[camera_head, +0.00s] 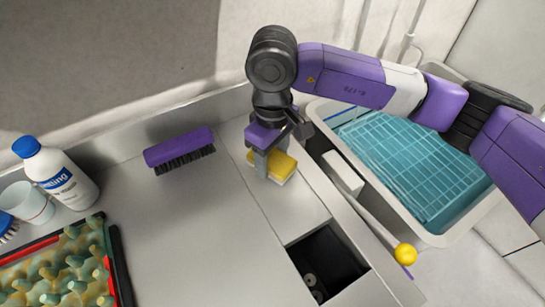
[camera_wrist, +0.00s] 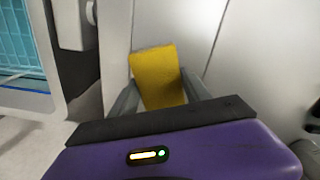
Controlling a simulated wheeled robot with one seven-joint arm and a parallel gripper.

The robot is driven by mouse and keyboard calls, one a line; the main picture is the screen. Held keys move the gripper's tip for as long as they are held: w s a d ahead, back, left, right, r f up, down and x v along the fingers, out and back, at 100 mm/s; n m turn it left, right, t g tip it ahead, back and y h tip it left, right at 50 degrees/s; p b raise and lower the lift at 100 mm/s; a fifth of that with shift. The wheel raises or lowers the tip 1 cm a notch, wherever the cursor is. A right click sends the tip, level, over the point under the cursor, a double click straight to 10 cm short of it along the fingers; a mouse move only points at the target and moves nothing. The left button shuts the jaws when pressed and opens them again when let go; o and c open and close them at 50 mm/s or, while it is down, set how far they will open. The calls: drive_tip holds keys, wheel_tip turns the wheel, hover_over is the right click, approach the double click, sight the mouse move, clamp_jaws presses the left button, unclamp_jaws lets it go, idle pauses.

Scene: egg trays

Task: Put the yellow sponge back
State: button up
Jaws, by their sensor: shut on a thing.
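The yellow sponge (camera_head: 283,166) has a pale underside and is at the back right part of the grey counter (camera_head: 225,220), between the purple brush and the blue rack. My gripper (camera_head: 268,165) points down and is shut on the sponge. In the wrist view the sponge (camera_wrist: 157,76) sits between the two fingers of my gripper (camera_wrist: 158,95). Whether the sponge touches the counter or is slightly above it, I cannot tell.
A purple brush (camera_head: 180,150) lies left of the sponge. A white bottle (camera_head: 62,178), a cup (camera_head: 27,203) and an egg tray (camera_head: 60,265) are at the left. A square opening (camera_head: 325,262) is in front. A basin (camera_head: 335,106) with a blue rack (camera_head: 415,160) is at the right.

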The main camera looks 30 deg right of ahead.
sight(273, 158)
drive_tip(key=shift+f, duration=0.35)
drive_tip(key=shift+f+b, duration=0.2)
drive_tip(key=shift+b, duration=0.1)
drive_tip(key=o, duration=1.3)
drive_tip(key=shift+r, duration=0.1)
drive_tip(key=shift+r+p, duration=0.1)
drive_tip(key=shift+p, duration=0.2)
wheel_tip(273, 158, up, 8)
drive_tip(key=shift+f+b, duration=0.2)
drive_tip(key=shift+b, duration=0.3)
drive_tip(key=shift+s, duration=0.1)
